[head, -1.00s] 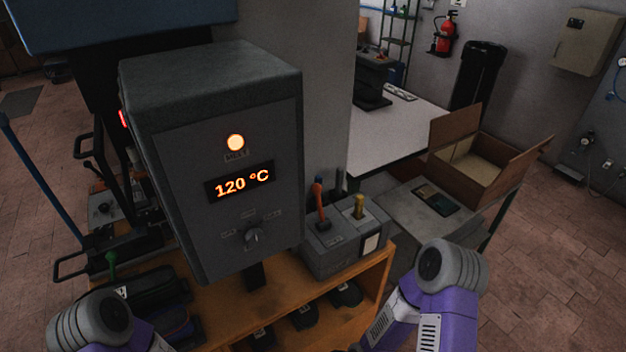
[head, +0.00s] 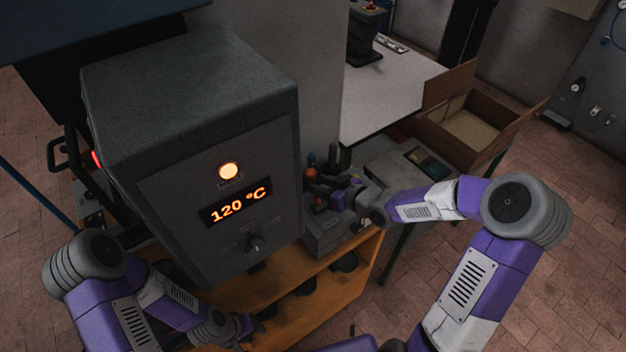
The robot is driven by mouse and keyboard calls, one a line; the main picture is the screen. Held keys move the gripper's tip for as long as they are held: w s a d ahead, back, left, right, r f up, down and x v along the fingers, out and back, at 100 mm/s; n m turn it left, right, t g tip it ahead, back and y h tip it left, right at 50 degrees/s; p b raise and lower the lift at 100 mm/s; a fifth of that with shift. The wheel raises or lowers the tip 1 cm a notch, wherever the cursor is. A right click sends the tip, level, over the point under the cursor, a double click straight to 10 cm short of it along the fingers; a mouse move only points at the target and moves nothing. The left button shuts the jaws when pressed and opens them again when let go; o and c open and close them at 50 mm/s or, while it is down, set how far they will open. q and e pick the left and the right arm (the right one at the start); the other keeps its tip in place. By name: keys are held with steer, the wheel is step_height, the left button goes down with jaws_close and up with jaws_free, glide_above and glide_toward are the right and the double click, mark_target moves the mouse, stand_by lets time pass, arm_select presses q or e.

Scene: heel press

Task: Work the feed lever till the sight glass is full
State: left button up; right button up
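I cannot make out the sight glass for certain; my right gripper and wrist cover much of the unit's top and front. My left gripper (head: 245,328) is low by the front of the orange bench, small and dark; its opening is unclear.
The grey control box (head: 190,160) shows 120 °C with a lit amber lamp (head: 228,171) and stands close to the left of the unit. The orange bench (head: 335,295) holds dark items below. A white table (head: 395,95) and open cardboard box (head: 480,125) are behind right.

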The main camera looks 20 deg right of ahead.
mark_target(314, 182)
steer(key=x, duration=0.4)
steer(key=shift+w+d+f, duration=0.15)
steer(key=shift+w+d, duration=0.05)
steer(key=shift+d, duration=0.05)
steer(key=shift+s+a, duration=0.1)
steer(key=shift+s, duration=0.1)
steer(key=shift+w, duration=0.15)
steer(key=shift+c, duration=1.5)
jaws_close()
